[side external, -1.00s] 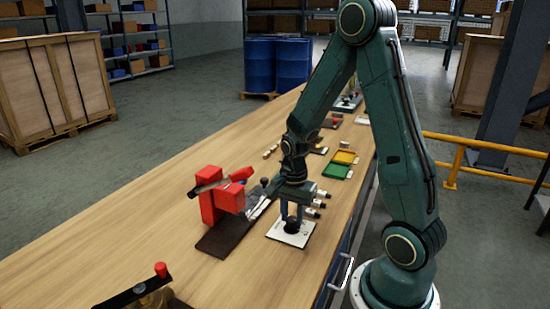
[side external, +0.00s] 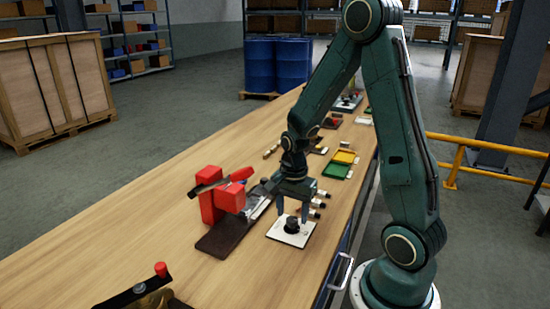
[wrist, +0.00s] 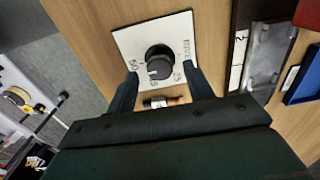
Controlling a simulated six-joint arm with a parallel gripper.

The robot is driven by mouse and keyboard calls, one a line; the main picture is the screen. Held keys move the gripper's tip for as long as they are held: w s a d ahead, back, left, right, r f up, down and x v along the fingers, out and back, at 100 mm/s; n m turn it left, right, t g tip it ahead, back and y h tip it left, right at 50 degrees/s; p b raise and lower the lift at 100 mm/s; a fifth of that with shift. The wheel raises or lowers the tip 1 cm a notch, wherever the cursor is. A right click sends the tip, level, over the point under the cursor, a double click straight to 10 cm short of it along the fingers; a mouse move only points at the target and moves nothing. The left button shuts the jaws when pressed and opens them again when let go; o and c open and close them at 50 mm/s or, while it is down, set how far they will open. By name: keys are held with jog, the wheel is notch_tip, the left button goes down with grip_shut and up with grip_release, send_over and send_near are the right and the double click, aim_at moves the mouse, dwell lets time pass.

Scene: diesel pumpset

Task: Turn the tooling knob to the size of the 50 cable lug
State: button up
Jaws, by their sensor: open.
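The tooling knob (side external: 292,224) is round and black on a white square plate (side external: 303,241) on the bench. In the wrist view the knob (wrist: 160,60) has a pale mark towards its lower-left side. The plate (wrist: 128,40) carries printed labels; "50" reads at the left, the others are small or partly unclear. My gripper (side external: 292,213) points down over the knob, with its fingers spread. In the wrist view my gripper (wrist: 161,72) has one finger to each side of the knob, apart from it. Small cable lugs (side external: 316,204) lie just behind the plate; I cannot tell their sizes.
A red crimping tool (side external: 229,197) on a dark base (side external: 221,238) stands left of the plate. Another tool with a red knob (side external: 160,269) is at the front left. The bench's left side is clear.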

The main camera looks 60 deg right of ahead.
aim_at(292, 219)
notch_tip(292, 219, up, 13)
dwell(0.7)
jog(key=s+a+r+n+t, duration=0.2)
jog(key=s+a+r+n, duration=0.2)
jog(key=n, duration=0.5)
jog(key=s+a+r+n+t, duration=0.3)
jog(key=s+a+n, duration=0.3)
jog(key=a+n, duration=0.3)
jog(key=shift+a+r+t, duration=0.25)
jog(key=shift+r+t, duration=0.05)
jog(key=shift+r, duration=0.35)
